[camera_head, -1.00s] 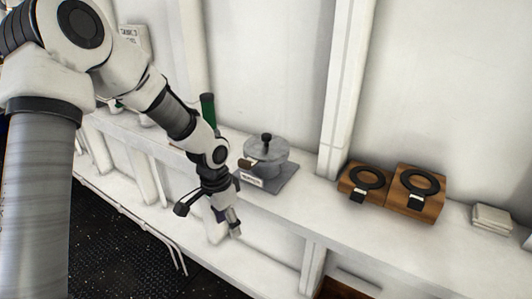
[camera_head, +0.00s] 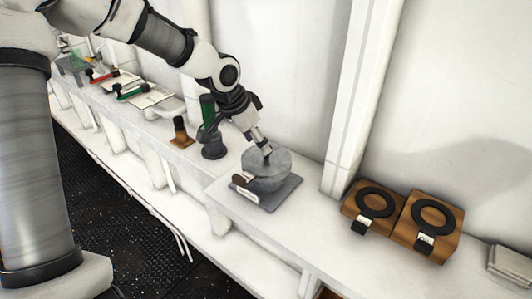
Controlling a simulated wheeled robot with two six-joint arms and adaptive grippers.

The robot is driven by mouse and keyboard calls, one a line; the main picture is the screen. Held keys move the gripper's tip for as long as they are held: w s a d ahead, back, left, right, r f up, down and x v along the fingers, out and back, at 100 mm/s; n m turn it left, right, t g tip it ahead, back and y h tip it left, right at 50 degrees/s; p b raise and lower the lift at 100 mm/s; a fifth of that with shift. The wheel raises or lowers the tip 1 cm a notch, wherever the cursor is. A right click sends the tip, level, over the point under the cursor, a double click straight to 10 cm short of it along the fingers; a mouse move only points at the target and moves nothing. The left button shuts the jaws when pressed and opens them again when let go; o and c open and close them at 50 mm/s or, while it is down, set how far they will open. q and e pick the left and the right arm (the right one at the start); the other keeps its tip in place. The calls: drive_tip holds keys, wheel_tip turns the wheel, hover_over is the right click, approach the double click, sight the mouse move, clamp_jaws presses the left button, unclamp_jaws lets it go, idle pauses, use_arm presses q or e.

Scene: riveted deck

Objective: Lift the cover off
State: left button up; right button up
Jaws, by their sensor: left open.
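The cover (camera_head: 280,163) is a grey round lid with a dark knob, seated on a grey pot-like body (camera_head: 266,183). The body stands on a square grey base plate (camera_head: 284,194) with a white label, on the white shelf. A brown piece (camera_head: 240,180) sticks out at its left side. My left gripper (camera_head: 266,151) is pointed down at the knob on top of the cover. Its jaws are open, around or just above the knob; the fingers partly hide it, so I cannot tell if they touch. My right gripper is not in view.
Two wooden blocks with black rings (camera_head: 375,205) (camera_head: 432,216) stand to the right. A dark green bottle-like item (camera_head: 210,130) and a small brown-based item (camera_head: 181,132) stand to the left. A wall post (camera_head: 352,100) rises behind the shelf.

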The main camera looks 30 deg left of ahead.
sight(279, 161)
use_arm(q)
drive_tip(key=w+f, duration=0.1)
drive_tip(key=f, duration=0.1)
drive_tip(key=w+d+f+p, duration=0.1)
drive_tip(key=w+f, duration=0.1)
drive_tip(key=shift+w+f, duration=0.2)
drive_tip(key=shift+f, duration=0.1)
drive_tip(key=shift+s+r, duration=0.1)
drive_tip(key=shift+s, duration=0.05)
drive_tip(key=shift+s+r, duration=0.15)
drive_tip(key=shift+s, duration=0.15)
drive_tip(key=c, duration=0.4)
drive_tip(key=shift+s+r, duration=0.1)
drive_tip(key=shift+s, duration=0.1)
drive_tip(key=c, duration=0.6)
clamp_jaws()
drive_tip(key=shift+w, duration=0.2)
